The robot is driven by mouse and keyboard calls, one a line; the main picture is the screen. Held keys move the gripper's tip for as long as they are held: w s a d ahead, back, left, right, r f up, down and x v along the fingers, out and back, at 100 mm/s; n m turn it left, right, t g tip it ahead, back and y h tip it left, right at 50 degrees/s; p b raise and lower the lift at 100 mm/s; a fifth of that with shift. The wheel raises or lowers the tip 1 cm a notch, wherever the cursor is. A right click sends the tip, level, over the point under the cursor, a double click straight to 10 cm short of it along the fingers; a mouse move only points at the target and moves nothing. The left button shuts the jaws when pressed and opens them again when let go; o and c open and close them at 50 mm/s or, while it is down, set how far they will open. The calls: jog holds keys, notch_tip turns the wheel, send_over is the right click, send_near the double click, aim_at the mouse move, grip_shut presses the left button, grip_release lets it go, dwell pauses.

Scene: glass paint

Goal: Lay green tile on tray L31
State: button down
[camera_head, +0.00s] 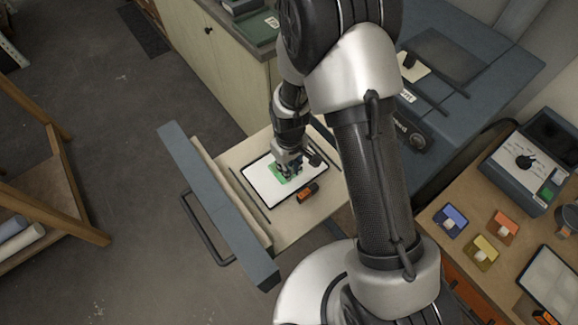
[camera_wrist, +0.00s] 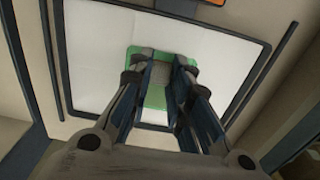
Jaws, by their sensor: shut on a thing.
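The green tile (camera_head: 279,178) is over the white surface of a dark-rimmed tray (camera_head: 259,184) in the pulled-out drawer. My gripper (camera_head: 289,168) points down at it. In the wrist view, the fingers (camera_wrist: 162,72) are shut on a grey block or knob in the middle of the green tile (camera_wrist: 153,115). The fingers hide much of the tile. It looks flat and inside the tray's rim; I cannot tell whether it touches the white surface. The tray (camera_wrist: 95,60) has an orange display (camera_head: 307,192) beside its edge, too small to read; it also shows in the wrist view (camera_wrist: 212,2).
The drawer front (camera_head: 215,200) with its handle stands out over the floor. At right, a wooden bench holds blue (camera_head: 450,219), orange (camera_head: 502,228) and yellow (camera_head: 482,253) tiles, a grey device (camera_head: 525,165) and another white tray (camera_head: 552,283). A wooden rack stands at left.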

dwell(0.3)
jog(key=c, duration=1.4)
grip_release()
jog(key=shift+r+p, duration=2.4)
jog(key=shift+r, duration=1.15)
